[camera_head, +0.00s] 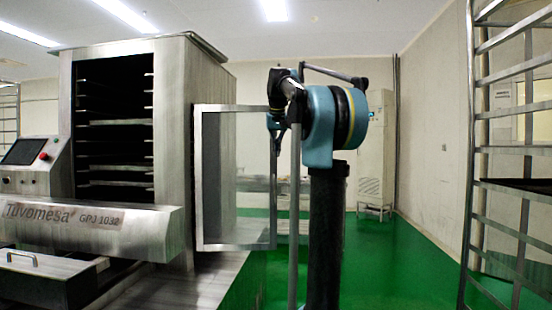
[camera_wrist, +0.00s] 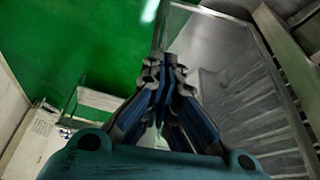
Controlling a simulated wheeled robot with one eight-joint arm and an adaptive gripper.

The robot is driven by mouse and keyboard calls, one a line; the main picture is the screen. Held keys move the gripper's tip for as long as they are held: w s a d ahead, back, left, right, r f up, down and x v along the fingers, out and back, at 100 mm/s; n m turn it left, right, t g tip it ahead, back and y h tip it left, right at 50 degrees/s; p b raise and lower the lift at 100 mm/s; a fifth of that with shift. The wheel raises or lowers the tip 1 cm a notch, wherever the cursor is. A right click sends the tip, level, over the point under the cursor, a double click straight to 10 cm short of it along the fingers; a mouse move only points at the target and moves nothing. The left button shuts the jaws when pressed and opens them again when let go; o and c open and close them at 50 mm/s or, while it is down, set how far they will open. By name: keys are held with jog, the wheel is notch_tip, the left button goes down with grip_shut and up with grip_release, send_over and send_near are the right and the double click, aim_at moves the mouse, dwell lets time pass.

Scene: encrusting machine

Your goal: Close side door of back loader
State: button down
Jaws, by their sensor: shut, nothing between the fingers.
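The side door (camera_head: 235,180) is a clear panel in a metal frame. It stands open, reaching out to the right from the side of the steel machine (camera_head: 174,130). My gripper (camera_head: 277,125) is at the upper outer part of the door, partly hidden by my wrist in the head view. In the wrist view my gripper (camera_wrist: 165,68) has its fingers together, with nothing held. A clear panel with metal edges, which looks like the door (camera_wrist: 205,45), lies just beyond and right of the fingertips. I cannot tell whether they touch it.
The machine has dark open shelves (camera_head: 115,130), a control panel (camera_head: 30,152) and a front cover (camera_head: 90,228) at left. A tall metal rack (camera_head: 478,150) stands at right. A white cabinet (camera_head: 376,150) is at the back.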

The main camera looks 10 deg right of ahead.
aim_at(275, 167)
jog(key=x, duration=0.3)
jog(key=w+x, duration=0.1)
jog(key=x, duration=0.2)
jog(key=w+x, duration=0.1)
jog(key=x, duration=0.2)
jog(key=shift+d+r, duration=0.1)
jog(key=shift+r, duration=0.05)
jog(key=shift+w, duration=0.85)
